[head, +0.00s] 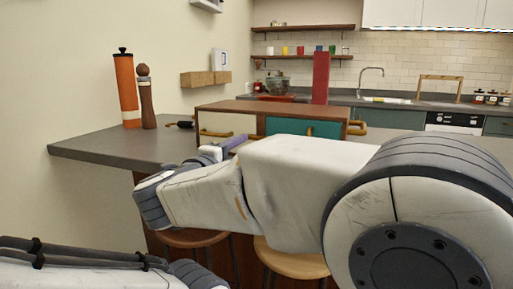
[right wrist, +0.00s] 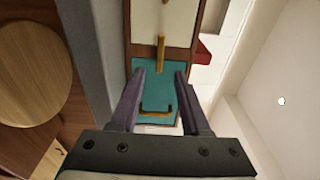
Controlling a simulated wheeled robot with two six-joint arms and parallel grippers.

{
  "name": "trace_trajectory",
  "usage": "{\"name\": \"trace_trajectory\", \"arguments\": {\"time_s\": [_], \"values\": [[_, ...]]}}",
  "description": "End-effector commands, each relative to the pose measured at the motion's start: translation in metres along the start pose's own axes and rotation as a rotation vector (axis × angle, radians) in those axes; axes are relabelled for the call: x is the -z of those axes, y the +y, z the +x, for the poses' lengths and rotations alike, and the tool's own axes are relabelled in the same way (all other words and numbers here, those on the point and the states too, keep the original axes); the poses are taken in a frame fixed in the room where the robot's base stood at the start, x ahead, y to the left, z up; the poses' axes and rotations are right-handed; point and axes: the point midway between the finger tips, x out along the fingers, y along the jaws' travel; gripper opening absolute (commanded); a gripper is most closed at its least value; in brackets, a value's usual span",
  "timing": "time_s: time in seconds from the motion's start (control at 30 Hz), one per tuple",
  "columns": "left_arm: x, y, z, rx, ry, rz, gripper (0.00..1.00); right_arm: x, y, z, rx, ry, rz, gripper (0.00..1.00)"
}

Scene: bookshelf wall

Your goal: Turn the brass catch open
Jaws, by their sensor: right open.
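The cabinet (head: 225,107) stands on the grey counter with a teal door (head: 290,125) beside cream panels. In the right wrist view, the brass catch (right wrist: 160,53) is a straight bar lying across the border of the cream panel (right wrist: 178,24) and the teal door (right wrist: 160,88). A U-shaped brass handle (right wrist: 157,111) is also on the teal door. My right gripper (right wrist: 160,74) is open, its dark fingers apart in front of the teal door, with the catch just beyond the tips and nothing held. My right arm hides part of the cabinet front in the head view. My left gripper is out of view.
An orange mill (head: 126,90) and a brown mill (head: 147,100) stand at the counter's left. A red upright object (head: 321,78) shows above the cabinet. Stools (head: 290,262) are below the counter. Bare counter (head: 100,146) lies left of the cabinet.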

Motion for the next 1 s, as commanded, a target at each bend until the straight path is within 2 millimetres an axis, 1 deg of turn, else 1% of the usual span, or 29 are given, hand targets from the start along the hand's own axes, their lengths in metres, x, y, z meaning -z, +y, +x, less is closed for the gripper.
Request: {"name": "trace_trajectory", "arguments": {"time_s": [0.03,0.2,0.3,0.4,0.5,0.6,0.83,0.87,0.9,0.97,1.0], "values": [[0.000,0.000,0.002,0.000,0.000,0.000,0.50,0.001,0.001,0.011,0.000,0.005,-0.001,0.46],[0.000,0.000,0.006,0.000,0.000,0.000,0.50,0.001,0.001,0.044,0.000,0.003,-0.002,0.46],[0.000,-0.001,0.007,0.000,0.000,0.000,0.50,0.001,0.001,0.060,0.001,0.002,-0.003,0.46],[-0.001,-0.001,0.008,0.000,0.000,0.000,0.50,0.001,0.001,0.073,0.001,0.001,-0.003,0.46],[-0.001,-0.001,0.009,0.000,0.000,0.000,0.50,0.001,0.001,0.081,0.001,0.001,-0.004,0.46],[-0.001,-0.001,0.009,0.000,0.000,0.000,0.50,0.002,0.000,0.085,0.000,0.001,-0.004,0.46],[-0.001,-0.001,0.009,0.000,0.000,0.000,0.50,0.002,0.000,0.085,0.001,0.000,-0.004,0.46],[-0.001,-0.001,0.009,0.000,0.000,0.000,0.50,0.002,0.000,0.085,0.001,0.000,-0.004,0.39],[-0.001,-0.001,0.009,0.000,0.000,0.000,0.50,0.002,0.000,0.085,0.001,0.000,-0.004,0.23],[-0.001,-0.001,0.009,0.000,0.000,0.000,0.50,0.002,0.000,0.085,0.001,0.000,-0.004,0.00],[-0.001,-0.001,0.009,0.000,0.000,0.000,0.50,0.002,0.000,0.085,0.001,0.000,-0.004,0.00]]}}
